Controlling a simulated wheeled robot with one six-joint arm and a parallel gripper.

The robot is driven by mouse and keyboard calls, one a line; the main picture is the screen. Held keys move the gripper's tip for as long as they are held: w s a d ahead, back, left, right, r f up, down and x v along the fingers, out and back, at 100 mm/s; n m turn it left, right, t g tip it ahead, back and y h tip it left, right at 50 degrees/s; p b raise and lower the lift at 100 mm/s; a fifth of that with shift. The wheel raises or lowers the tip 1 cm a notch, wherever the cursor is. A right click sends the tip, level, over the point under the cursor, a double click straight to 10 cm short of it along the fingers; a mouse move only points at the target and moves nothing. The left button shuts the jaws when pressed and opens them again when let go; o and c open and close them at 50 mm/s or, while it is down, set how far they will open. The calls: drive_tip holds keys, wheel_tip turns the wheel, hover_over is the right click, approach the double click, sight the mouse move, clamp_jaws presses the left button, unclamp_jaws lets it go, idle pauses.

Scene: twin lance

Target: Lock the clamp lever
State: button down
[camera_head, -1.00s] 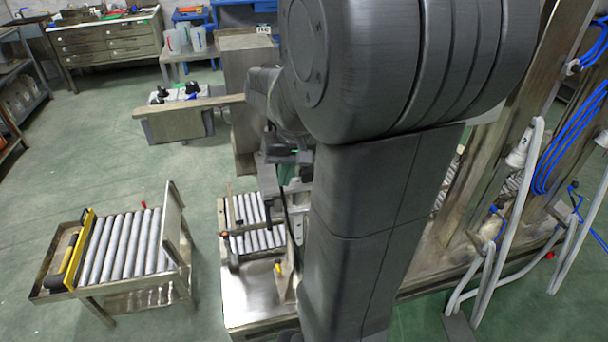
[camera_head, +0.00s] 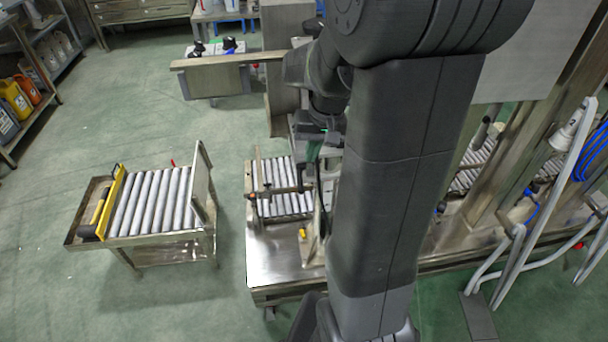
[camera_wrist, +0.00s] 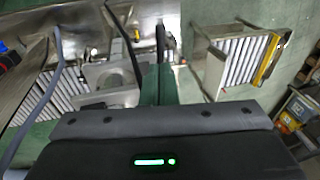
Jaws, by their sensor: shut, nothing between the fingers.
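My gripper (camera_head: 318,150) hangs over the small roller section of the steel bench in the head view, partly hidden by my arm. In the wrist view its closed fingers (camera_wrist: 158,85) point away from the camera, with nothing seen between them. A dark bar with an orange-and-black end (camera_head: 252,197) crosses above the rollers, below and left of my gripper. It looks like the clamp lever, but I cannot tell for certain, nor whether it is locked. In the wrist view a dark curved bar (camera_wrist: 124,45) passes beside a grey bracket (camera_wrist: 105,77), left of the fingers. I see no contact.
The steel bench (camera_head: 280,260) has a bare front part with a small yellow-tipped piece (camera_head: 303,233). A roller cart (camera_head: 160,240) with a yellow side bar and an upright end plate stands apart to the left. Green floor between them is clear. White hoses hang at the right.

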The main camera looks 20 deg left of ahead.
sight(302, 182)
drive_tip(key=x, duration=0.8)
drive_tip(key=shift+a+f, duration=0.1)
drive_tip(key=shift+f, duration=0.25)
drive_tip(key=shift+f+b, duration=0.2)
drive_tip(key=shift+b, duration=0.2)
